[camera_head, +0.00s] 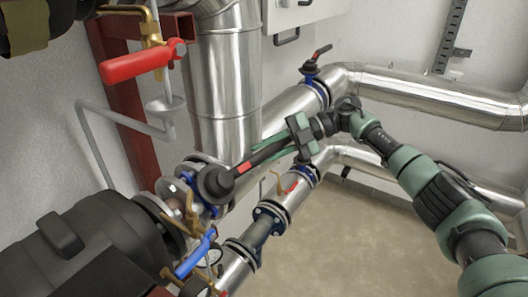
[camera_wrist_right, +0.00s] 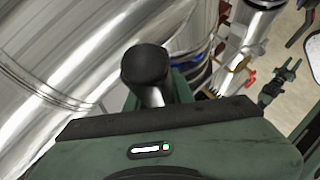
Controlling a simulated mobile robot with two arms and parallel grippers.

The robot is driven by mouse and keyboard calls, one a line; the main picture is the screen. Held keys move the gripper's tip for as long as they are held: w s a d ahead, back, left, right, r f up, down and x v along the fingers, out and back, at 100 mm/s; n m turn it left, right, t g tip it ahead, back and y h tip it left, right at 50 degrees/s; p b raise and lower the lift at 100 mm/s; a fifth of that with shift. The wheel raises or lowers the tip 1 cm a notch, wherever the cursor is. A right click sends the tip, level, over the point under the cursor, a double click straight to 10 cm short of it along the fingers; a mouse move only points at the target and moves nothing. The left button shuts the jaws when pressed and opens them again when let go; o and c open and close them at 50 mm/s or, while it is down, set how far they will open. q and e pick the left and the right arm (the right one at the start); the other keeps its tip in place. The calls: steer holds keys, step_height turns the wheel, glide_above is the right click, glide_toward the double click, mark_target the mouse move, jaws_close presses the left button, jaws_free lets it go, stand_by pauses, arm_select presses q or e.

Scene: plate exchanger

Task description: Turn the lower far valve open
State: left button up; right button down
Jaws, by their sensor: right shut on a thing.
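A black valve lever with a red mark (camera_head: 245,167) runs up and right from a round black hub (camera_head: 215,184) on the blue-flanged pipe. I take this as the valve of the task. My right gripper (camera_head: 272,152) is shut on this lever, with its green fingers along both sides. In the right wrist view a black rounded cylinder (camera_wrist_right: 146,64) stands in front of my green gripper body; the fingertips are mostly hidden there. Another far valve (camera_head: 310,68), higher up, has a black and red lever and stands apart from my gripper. My left gripper is not in view.
Large silver pipes (camera_head: 222,90) run beside and behind the lever. A blue-handled valve (camera_head: 196,254) and a big black housing (camera_head: 85,245) fill the lower left. A red-handled valve (camera_head: 137,66) is at upper left. Floor (camera_head: 345,240) at lower right is clear.

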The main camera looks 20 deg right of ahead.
mark_target(282, 143)
steer(key=c, duration=1.2)
jaws_free()
steer(key=shift+r, duration=0.15)
steer(key=shift+c, duration=0.2)
steer(key=shift+d, duration=0.45)
steer(key=b+v, duration=0.1)
steer(key=v, duration=0.6)
steer(key=shift+a+b, duration=0.1)
steer(key=shift+b, duration=0.25)
